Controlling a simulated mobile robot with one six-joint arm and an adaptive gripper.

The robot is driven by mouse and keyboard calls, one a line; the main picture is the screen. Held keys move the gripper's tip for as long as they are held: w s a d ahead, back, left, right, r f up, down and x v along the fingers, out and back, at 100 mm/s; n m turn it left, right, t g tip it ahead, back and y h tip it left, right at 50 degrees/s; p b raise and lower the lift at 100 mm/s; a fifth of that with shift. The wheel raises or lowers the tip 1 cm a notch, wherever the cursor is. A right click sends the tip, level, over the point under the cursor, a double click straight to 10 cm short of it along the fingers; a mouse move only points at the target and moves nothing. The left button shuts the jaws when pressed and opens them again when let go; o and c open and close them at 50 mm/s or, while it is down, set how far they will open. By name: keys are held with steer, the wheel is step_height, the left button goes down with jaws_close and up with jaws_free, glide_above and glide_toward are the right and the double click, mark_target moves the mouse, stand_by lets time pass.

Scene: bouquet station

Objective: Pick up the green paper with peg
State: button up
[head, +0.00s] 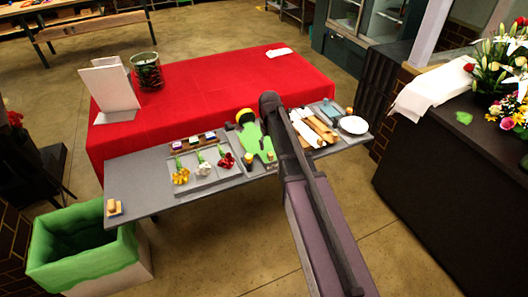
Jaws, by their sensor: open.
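A bright green paper (250,137) lies on the grey worktop, in the middle of the head view, partly covered by my arm. A small tan peg-like piece (248,158) stands at its lower left edge, and a similar one (270,156) is at its lower right. I cannot tell whether either is fixed to the paper. My arm reaches in from the lower right and its dark upper end is over the right side of the paper.
Left of the paper, a tray (210,182) holds red, white and yellow flowers. Right of my arm are paper rolls (322,128) and a white plate (354,125). A green-lined bin (85,262) stands front left.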

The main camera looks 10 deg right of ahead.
mark_target(269, 153)
steer(key=shift+f, duration=0.1)
stand_by(0.3)
steer(key=shift+w+d+f+b, duration=0.1)
steer(key=shift+f+b, duration=2.45)
steer(key=shift+b, duration=0.05)
steer(key=shift+c, duration=0.2)
jaws_close()
